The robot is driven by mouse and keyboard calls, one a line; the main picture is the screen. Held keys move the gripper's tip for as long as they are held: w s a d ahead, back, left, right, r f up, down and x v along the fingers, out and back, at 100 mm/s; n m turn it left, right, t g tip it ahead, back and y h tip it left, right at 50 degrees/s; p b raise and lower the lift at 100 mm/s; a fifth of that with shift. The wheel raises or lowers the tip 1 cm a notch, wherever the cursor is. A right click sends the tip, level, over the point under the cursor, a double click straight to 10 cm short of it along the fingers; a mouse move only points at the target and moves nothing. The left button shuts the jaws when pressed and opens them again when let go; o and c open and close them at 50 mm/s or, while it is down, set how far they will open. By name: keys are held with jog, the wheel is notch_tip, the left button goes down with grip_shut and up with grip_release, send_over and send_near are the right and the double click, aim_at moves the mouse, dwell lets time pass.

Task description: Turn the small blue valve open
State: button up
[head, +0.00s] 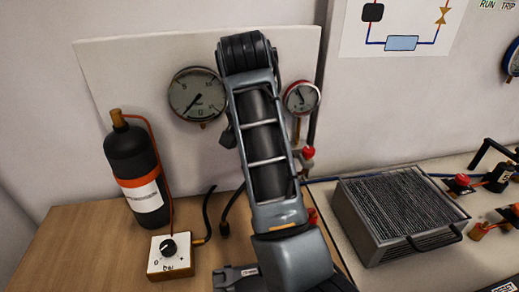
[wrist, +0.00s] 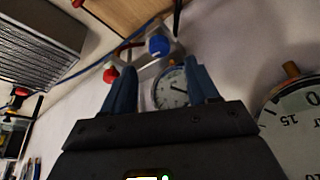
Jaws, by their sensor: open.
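The small blue valve (wrist: 158,45) shows in the wrist view as a round blue knob on a grey metal fitting. It lies just beyond my gripper (wrist: 162,70), near the middle between the fingertips and apart from them. My gripper is open, with nothing between its fingers. In the head view I cannot see the blue valve, and my arm covers the middle of the board; I cannot make out the fingers there.
A red knob (wrist: 110,75) sits beside the left finger. A small gauge (wrist: 172,95) shows between the fingers, and a large gauge (head: 198,95) hangs on the board. A black bottle (head: 137,170), a control box (head: 170,258) and a finned block (head: 400,205) stand on the bench.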

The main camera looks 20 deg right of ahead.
jog(key=x, duration=0.6)
jog(key=shift+d+f+p, duration=0.1)
jog(key=shift+f+p, duration=0.2)
jog(key=shift+f, duration=0.1)
jog(key=c, duration=1)
